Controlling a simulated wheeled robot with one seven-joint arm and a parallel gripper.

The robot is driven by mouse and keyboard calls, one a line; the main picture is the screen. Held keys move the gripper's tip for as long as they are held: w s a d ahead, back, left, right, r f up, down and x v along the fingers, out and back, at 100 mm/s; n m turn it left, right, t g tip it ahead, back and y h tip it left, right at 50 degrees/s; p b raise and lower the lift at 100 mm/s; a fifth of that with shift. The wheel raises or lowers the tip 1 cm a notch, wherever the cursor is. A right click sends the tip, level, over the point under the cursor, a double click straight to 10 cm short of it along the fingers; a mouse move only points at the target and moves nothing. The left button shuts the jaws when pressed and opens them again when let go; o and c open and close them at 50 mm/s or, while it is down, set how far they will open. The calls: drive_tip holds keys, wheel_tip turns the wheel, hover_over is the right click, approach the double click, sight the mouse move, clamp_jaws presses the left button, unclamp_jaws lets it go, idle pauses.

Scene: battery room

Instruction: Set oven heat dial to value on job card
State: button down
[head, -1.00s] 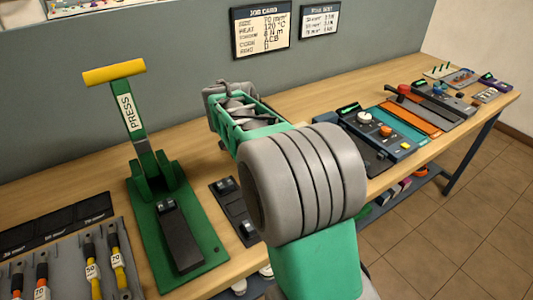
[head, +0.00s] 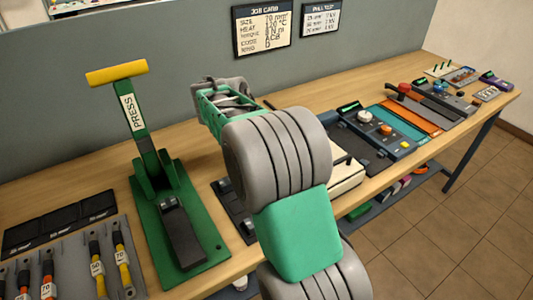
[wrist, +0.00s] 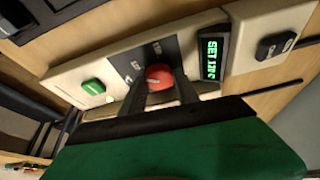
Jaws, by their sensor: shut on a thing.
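The job card (head: 263,28) hangs on the grey wall panel in the head view; its heat line reads 120 °C. In the wrist view a round red dial (wrist: 159,74) sits on a dark scale plate on the cream oven panel (wrist: 118,77). My gripper (wrist: 161,88) is shut on the red dial, one dark finger on each side. A green-lit display (wrist: 212,58) right of the dial shows "SET" and a number starting with 1; the rest is unclear. In the head view my arm hides the gripper and dial; part of the cream oven (head: 347,176) shows.
A green button (wrist: 93,86) is on the panel left of the dial. A dark knob (wrist: 275,46) is at the right. The green press (head: 180,220) stands left of my arm. A blue control unit (head: 380,130) lies to the right on the bench.

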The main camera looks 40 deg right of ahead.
drive_tip(key=c, duration=0.9)
unclamp_jaws()
drive_tip(key=shift+r, duration=0.1)
drive_tip(key=p+v, duration=0.1)
drive_tip(key=v, duration=0.6)
drive_tip(key=shift+r+p, duration=0.3)
drive_tip(key=shift+p, duration=0.1)
drive_tip(key=shift+a, duration=0.15)
